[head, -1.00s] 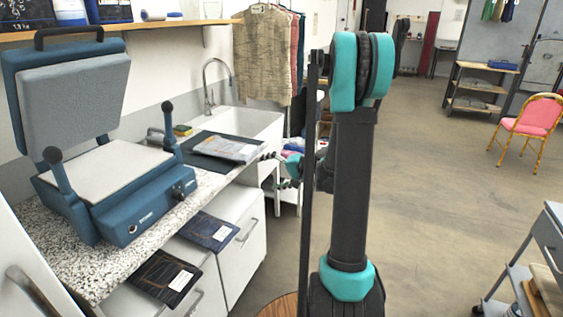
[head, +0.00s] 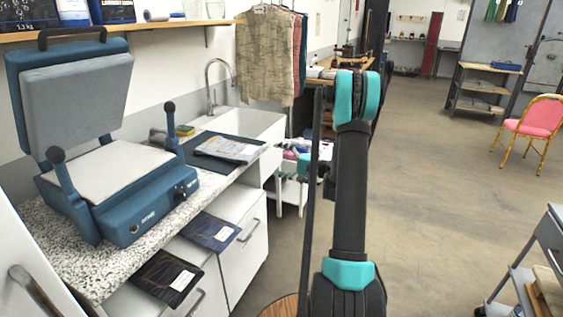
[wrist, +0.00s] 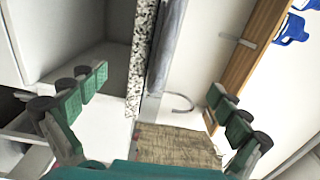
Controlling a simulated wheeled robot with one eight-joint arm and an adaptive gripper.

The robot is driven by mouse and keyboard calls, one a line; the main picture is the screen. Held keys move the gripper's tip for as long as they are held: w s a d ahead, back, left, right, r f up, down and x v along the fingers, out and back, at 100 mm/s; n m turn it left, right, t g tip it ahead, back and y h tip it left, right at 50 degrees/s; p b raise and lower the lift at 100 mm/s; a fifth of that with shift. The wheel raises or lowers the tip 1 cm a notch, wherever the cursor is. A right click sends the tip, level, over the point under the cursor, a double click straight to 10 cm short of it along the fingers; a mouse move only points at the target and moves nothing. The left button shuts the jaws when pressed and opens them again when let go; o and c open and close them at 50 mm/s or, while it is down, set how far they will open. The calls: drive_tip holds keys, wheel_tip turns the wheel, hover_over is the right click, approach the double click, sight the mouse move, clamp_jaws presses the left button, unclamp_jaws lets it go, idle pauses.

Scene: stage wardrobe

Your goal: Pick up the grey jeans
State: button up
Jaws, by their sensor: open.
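A flat grey item (head: 482,105) lies on a shelf of the far rack, too small to identify. My gripper (wrist: 158,92) is open in the wrist view, its green-padded fingers wide apart with nothing between them. Beyond the fingers are the counter edge, the tap and a hanging patterned shirt (wrist: 180,147). In the head view my arm hides most of the gripper.
A blue heat press (head: 125,190) stands on the speckled counter (head: 55,245) at left. Shirts (head: 265,55) hang behind. A pink chair (head: 540,117) stands at right; the middle floor is clear.

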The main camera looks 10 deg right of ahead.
sight(253, 153)
drive_tip(key=shift+x, duration=5.4)
drive_tip(key=shift+w, duration=0.1)
drive_tip(key=c, duration=1.8)
drive_tip(key=shift+o, duration=0.2)
drive_tip(key=shift+w, duration=0.1)
drive_tip(key=o, duration=1.8)
drive_tip(key=shift+a, duration=0.15)
drive_tip(key=shift+c, duration=0.2)
